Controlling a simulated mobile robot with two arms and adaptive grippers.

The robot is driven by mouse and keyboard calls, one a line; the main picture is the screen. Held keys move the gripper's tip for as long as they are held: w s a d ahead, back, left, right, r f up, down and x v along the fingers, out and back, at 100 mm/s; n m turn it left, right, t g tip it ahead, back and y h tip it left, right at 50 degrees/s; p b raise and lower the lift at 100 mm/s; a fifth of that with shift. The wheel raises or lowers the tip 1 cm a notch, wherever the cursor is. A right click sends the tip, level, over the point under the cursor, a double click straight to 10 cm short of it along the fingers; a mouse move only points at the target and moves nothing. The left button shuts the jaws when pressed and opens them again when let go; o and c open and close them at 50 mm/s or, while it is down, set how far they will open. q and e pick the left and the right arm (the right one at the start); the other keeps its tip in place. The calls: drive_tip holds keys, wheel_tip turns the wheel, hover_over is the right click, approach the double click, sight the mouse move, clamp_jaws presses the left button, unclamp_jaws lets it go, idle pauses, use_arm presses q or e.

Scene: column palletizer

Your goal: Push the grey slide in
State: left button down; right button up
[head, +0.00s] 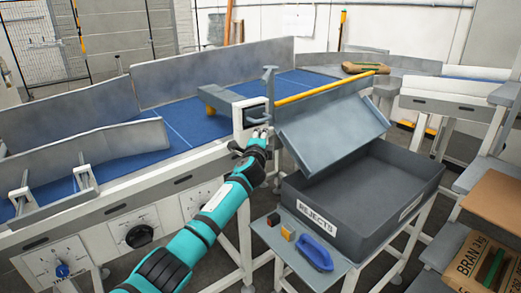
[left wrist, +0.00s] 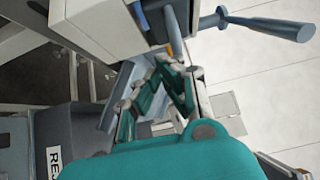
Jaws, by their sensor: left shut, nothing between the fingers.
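A grey slide bar (head: 222,96) reaches over the blue belt from a white-fronted housing (head: 250,117) at the belt's near side. A grey upright post with a short crosspiece (head: 269,88) stands by that housing; I cannot tell if it is joined to the bar. A grey rod with a round knob (left wrist: 270,26) shows at the upper right of the left wrist view. My left gripper (head: 260,133) is shut and empty, just in front of the housing's lower right. Its fingers (left wrist: 166,72) are close to the housing; contact is unclear. My right gripper is out of view.
A tilted grey plate (head: 330,128) leans over the dark REJECTS bin (head: 400,185) to the right. A yellow bar (head: 325,87) runs above the plate. A small shelf (head: 283,243) holds a blue-handled item (head: 314,252). A sack-like item (head: 365,68) lies on the far conveyor.

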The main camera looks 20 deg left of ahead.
use_arm(q)
drive_tip(key=s, duration=0.8)
drive_tip(key=shift+d+f, duration=0.15)
drive_tip(key=shift+f, duration=0.2)
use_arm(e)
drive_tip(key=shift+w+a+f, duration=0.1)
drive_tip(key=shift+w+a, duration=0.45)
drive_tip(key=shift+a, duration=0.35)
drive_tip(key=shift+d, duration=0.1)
